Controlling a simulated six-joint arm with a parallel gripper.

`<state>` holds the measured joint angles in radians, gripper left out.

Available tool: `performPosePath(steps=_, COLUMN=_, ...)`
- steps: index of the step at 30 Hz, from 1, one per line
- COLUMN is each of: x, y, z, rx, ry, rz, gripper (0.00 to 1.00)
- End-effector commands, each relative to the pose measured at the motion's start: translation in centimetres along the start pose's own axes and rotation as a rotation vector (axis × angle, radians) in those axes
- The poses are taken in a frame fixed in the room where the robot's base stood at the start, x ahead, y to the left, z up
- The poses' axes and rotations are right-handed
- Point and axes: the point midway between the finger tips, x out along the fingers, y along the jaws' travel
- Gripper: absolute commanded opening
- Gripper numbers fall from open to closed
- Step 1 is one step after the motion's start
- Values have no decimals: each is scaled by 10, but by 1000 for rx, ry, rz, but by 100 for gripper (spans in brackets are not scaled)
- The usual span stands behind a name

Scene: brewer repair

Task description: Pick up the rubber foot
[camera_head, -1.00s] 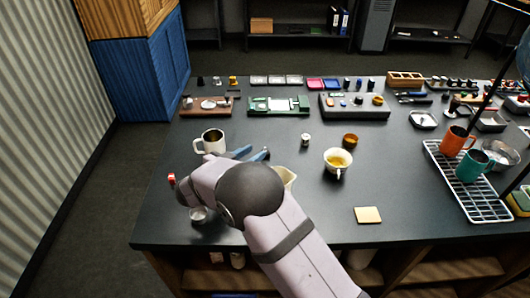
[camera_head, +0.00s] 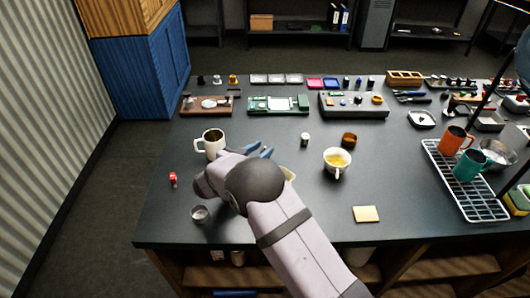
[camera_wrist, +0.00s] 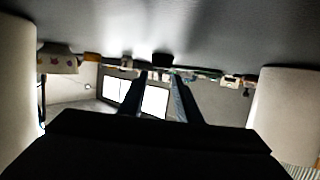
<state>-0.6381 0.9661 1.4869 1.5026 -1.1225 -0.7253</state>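My gripper (camera_head: 260,150) is low over the left-middle of the table, its blue fingers pointing toward the back, partly hidden by my arm. In the wrist view its two dark fingers (camera_wrist: 160,78) stand apart with nothing held between them. A small dark piece (camera_wrist: 160,60) shows beyond the gap between the tips, apart from them. I cannot tell for sure which thing is the rubber foot. Small dark pieces stand at the back, among them a black one (camera_head: 201,80) at the back left and another (camera_head: 347,82) farther right.
A cream mug (camera_head: 209,144) stands left of my fingers. A small pale-topped cylinder (camera_head: 305,139), an amber cup (camera_head: 349,139) and a white cup (camera_head: 337,162) stand to the right. A metal cup (camera_head: 200,214) is near the front left.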

Motion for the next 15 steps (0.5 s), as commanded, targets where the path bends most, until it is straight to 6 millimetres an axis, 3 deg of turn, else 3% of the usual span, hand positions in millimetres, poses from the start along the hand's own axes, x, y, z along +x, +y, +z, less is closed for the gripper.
performPosePath(steps=2, x=0, y=0, z=0, rx=0, ry=0, rz=0, gripper=31)
performPosePath(steps=6, x=0, y=0, z=0, rx=0, ry=0, rz=0, gripper=0)
performPosePath(steps=15, x=0, y=0, z=0, rx=0, ry=1, rz=0, gripper=0)
